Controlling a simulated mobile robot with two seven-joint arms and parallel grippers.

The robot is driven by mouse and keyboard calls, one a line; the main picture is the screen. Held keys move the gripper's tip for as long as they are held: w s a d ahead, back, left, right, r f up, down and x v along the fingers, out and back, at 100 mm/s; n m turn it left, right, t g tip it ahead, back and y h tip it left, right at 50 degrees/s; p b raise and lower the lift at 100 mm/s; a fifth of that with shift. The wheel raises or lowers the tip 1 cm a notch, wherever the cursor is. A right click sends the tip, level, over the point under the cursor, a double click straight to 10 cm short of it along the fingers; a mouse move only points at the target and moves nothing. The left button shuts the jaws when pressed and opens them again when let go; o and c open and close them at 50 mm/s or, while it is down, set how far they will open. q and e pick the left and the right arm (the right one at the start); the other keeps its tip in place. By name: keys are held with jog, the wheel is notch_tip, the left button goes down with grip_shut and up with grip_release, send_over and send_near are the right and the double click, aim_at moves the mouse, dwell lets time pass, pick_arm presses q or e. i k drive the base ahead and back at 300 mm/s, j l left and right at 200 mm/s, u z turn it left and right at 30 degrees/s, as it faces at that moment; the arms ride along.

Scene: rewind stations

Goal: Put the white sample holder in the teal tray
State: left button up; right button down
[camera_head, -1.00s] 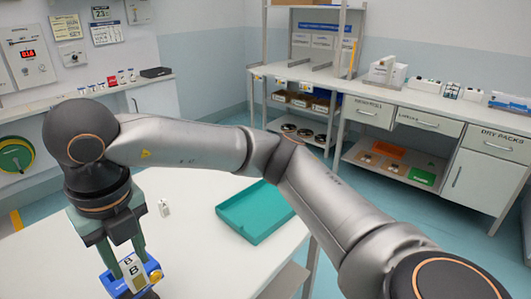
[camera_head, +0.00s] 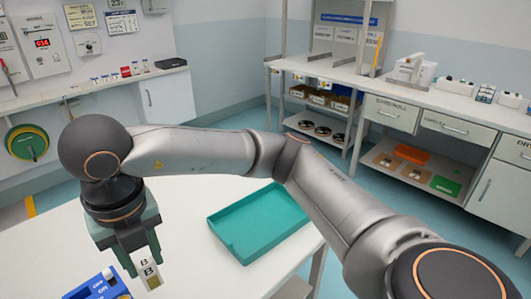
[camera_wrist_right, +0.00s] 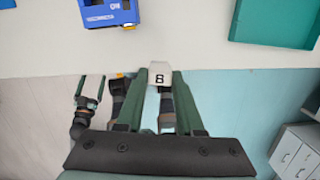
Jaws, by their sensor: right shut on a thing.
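The white sample holder (camera_head: 149,273), a small upright block marked with black letters, is between the fingers of my right gripper (camera_head: 146,266). The gripper is shut on it, and in the right wrist view the holder (camera_wrist_right: 160,75) shows between the green fingers. The teal tray (camera_head: 258,222) lies on the white table to the right of the gripper and looks empty. It also shows at the top right of the wrist view (camera_wrist_right: 275,24). My left gripper (camera_wrist_right: 89,86) appears at the left of the wrist view with its fingers apart and nothing between them; the head view does not show it.
A blue device (camera_head: 98,287) with white lettering stands on the table left of the held holder; the wrist view shows it too (camera_wrist_right: 110,12). The white table (camera_head: 185,235) is bare between gripper and tray. Side benches and shelves stand beyond.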

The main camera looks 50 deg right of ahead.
aim_at(263, 220)
jog(key=l+u, duration=0.15)
jog(key=l, duration=0.65)
jog(key=l+u, duration=0.15)
jog(key=l, duration=0.6)
jog(key=k, duration=0.05)
